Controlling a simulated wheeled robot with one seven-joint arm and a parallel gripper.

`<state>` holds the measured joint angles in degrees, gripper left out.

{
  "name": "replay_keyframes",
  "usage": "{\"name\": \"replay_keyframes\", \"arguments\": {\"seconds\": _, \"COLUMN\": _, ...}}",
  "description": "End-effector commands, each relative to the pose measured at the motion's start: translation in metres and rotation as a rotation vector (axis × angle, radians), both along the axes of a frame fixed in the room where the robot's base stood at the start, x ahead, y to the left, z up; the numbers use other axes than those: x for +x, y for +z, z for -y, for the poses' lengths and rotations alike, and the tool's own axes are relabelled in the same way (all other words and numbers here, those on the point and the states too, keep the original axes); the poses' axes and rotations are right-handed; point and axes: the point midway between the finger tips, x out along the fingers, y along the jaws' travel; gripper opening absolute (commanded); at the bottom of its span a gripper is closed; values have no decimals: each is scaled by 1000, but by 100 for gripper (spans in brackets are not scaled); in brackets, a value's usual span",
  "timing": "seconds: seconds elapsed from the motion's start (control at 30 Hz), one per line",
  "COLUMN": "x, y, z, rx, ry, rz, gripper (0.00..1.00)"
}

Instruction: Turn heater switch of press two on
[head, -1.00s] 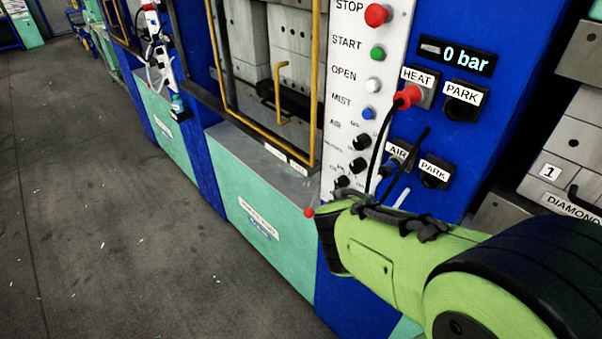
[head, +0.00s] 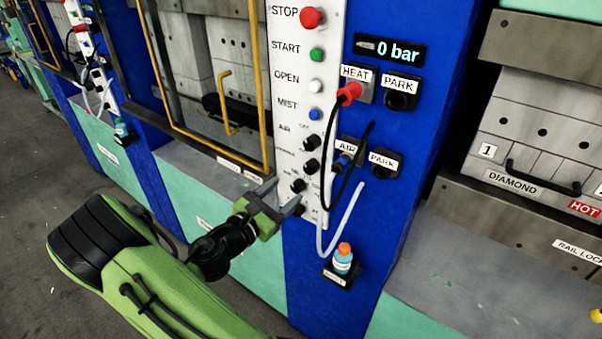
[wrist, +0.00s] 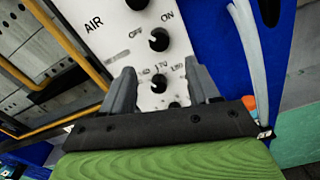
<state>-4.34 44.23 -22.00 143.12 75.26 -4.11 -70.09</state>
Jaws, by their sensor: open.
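The white control panel (head: 283,110) carries several black knobs below its round buttons. In the wrist view, one black knob (wrist: 159,39) sits between the words OFF and ON; its pale mark seems to lean left, toward OFF. Below it is a black dial (wrist: 159,84) with small numbers around it. No heater label is readable beside these knobs. My gripper (head: 281,199) is open in front of the panel's lower part. In the wrist view, my gripper's fingers (wrist: 157,76) stand apart, either side of the numbered dial's line of sight, with nothing between them. Contact does not show.
Right of the knobs, a black hose with a red plug (head: 349,93) and a pale tube (head: 341,225) hang. A small bottle (head: 343,258) stands on a ledge. A yellow-framed guard (head: 263,90) is left of the panel. A block marked DIAMOND (head: 515,182) is at right.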

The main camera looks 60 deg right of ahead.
Motion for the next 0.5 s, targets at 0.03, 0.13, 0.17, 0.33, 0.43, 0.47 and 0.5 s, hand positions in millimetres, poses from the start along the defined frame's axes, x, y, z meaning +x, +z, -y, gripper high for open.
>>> {"name": "replay_keyframes", "arguments": {"seconds": 0.03, "x": -3, "y": 0, "z": 13, "rx": 0, "ry": -7, "rz": 2, "gripper": 60}}
{"name": "replay_keyframes", "arguments": {"seconds": 0.13, "x": -8, "y": 0, "z": 38, "rx": 0, "ry": -7, "rz": 2, "gripper": 60}}
{"name": "replay_keyframes", "arguments": {"seconds": 0.17, "x": -9, "y": 1, "z": 46, "rx": -1, "ry": -7, "rz": 4, "gripper": 60}}
{"name": "replay_keyframes", "arguments": {"seconds": 0.33, "x": -14, "y": 1, "z": 80, "rx": 0, "ry": -4, "rz": 4, "gripper": 60}}
{"name": "replay_keyframes", "arguments": {"seconds": 0.43, "x": -15, "y": 1, "z": 92, "rx": 0, "ry": -2, "rz": 3, "gripper": 60}}
{"name": "replay_keyframes", "arguments": {"seconds": 0.47, "x": -15, "y": 0, "z": 94, "rx": 0, "ry": -1, "rz": 2, "gripper": 60}}
{"name": "replay_keyframes", "arguments": {"seconds": 0.5, "x": -15, "y": 0, "z": 96, "rx": 1, "ry": -1, "rz": 1, "gripper": 60}}
